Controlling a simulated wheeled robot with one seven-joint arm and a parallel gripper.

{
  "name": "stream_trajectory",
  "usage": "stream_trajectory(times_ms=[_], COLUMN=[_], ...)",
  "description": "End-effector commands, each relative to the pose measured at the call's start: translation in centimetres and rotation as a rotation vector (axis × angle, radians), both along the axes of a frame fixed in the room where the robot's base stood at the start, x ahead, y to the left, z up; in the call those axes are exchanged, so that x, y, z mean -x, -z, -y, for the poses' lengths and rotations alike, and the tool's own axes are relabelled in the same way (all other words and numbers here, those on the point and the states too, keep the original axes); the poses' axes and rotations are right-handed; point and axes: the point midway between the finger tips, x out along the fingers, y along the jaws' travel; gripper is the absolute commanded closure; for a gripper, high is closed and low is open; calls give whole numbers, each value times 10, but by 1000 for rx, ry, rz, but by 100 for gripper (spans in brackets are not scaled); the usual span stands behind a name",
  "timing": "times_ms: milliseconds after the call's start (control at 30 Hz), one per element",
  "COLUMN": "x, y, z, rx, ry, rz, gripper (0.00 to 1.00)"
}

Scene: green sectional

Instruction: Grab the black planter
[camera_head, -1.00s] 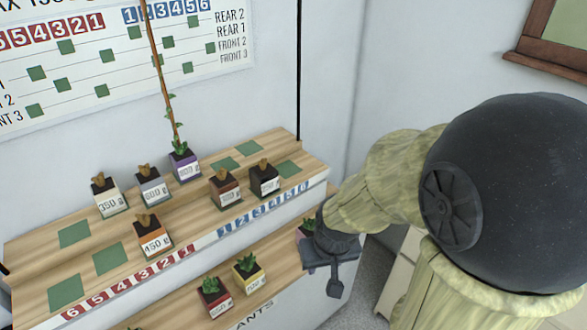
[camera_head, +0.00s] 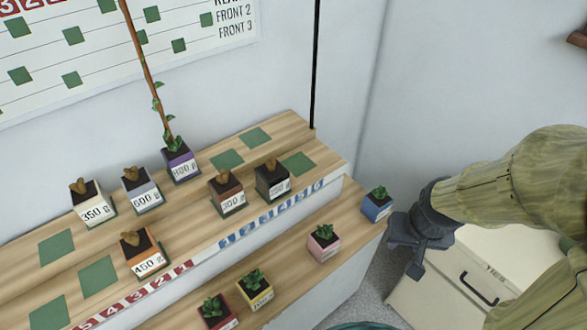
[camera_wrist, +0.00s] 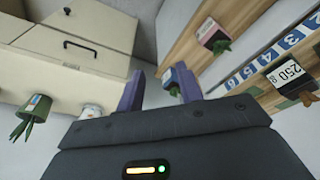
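The black planter (camera_head: 272,185) stands upright on the upper wooden shelf, with a white label and a small brown plant. It is right of the brown planter (camera_head: 227,195). In the wrist view, a dark pot with a "250 g" label (camera_wrist: 290,74) at the right edge appears to be it, partly cut off. My gripper (camera_head: 412,250) is right of the shelves, apart from the black planter. In the wrist view its two purple fingers (camera_wrist: 160,88) are spread with nothing held; the blue planter (camera_wrist: 181,78) shows beyond the right finger.
The blue planter (camera_head: 377,205) stands at the lower shelf's right end, close to my gripper. The pink planter (camera_head: 323,244), yellow planter (camera_head: 256,292) and red planter (camera_head: 216,314) share that shelf. A cream cabinet (camera_head: 450,285) stands at right. A tall stem rises from the purple planter (camera_head: 182,165).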

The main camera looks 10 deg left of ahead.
Motion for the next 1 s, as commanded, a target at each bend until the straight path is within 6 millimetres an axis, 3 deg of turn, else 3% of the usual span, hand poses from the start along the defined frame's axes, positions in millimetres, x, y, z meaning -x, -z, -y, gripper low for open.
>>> stream_trajectory(times_ms=[367, 567, 633, 667, 867, 1000], x=[0, -9, -19, -24, -66, -87], y=[0, 8, 17, 21, 64, 93], z=[0, -1, -1, -2, -27, -59], rx=[0, 14, 30, 36, 49, 5], ry=[-1, -44, -93, -121, -394, -586], rz=[0, 18, 38, 51, 176, 293], gripper=[62, 22, 9, 6, 6, 6])
